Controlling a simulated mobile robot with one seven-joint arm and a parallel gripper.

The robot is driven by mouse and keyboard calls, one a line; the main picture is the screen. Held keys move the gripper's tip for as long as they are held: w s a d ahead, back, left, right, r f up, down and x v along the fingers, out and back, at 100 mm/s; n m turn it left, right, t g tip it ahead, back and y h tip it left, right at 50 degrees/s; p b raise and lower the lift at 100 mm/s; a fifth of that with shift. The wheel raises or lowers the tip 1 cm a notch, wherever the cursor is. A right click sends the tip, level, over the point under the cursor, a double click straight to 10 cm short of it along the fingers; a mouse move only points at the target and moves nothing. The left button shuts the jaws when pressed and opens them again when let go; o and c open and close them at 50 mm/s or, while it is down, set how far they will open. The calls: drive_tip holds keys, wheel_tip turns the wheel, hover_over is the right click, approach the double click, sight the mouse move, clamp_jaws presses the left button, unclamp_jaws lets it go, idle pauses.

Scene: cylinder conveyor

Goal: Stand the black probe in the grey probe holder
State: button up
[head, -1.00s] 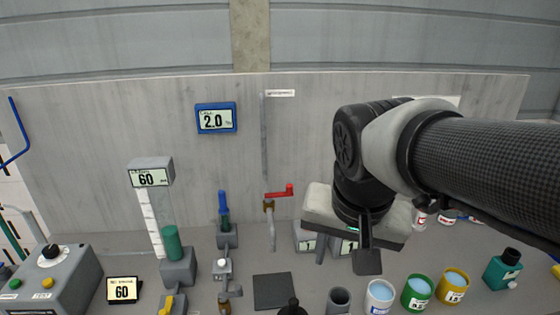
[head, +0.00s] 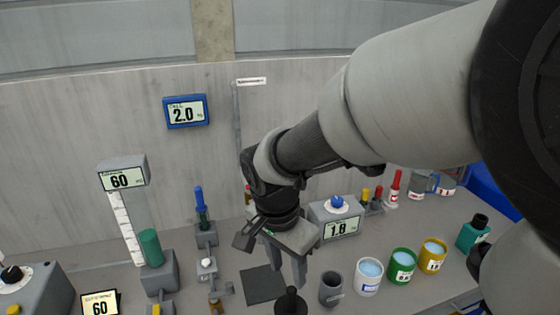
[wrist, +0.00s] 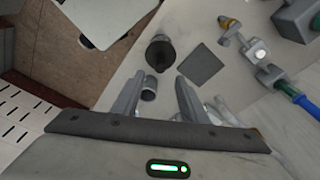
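The black probe (head: 290,302) appears to be the dark knob-topped piece at the bottom edge of the head view, partly cut off. In the wrist view it is the dark round shape (wrist: 160,50) beyond the fingertips. The grey probe holder (head: 331,289) appears to be the upright grey cup to its right; it also shows in the wrist view (wrist: 149,89), close to the left finger. My gripper (head: 288,268) is above the bench, just behind the probe, fingers pointing down. In the wrist view its fingers (wrist: 158,88) are apart with nothing gripped.
A dark square pad (head: 262,285) lies left of the probe. White (head: 369,277), green (head: 403,266) and yellow (head: 432,256) cups stand right of the holder. A meter reading 1.8 (head: 342,228) stands behind them. A small valve (head: 206,266) is at the left.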

sight(291, 290)
drive_tip(key=f, duration=0.7)
drive_tip(key=w+d+f, duration=0.1)
drive_tip(key=f, duration=0.2)
drive_tip(key=shift+f+b, duration=0.2)
drive_tip(key=shift+b, duration=0.2)
drive_tip(key=shift+c, duration=0.5)
clamp_jaws()
drive_tip(key=c, duration=0.8)
unclamp_jaws()
drive_tip(key=shift+r, duration=0.15)
clamp_jaws()
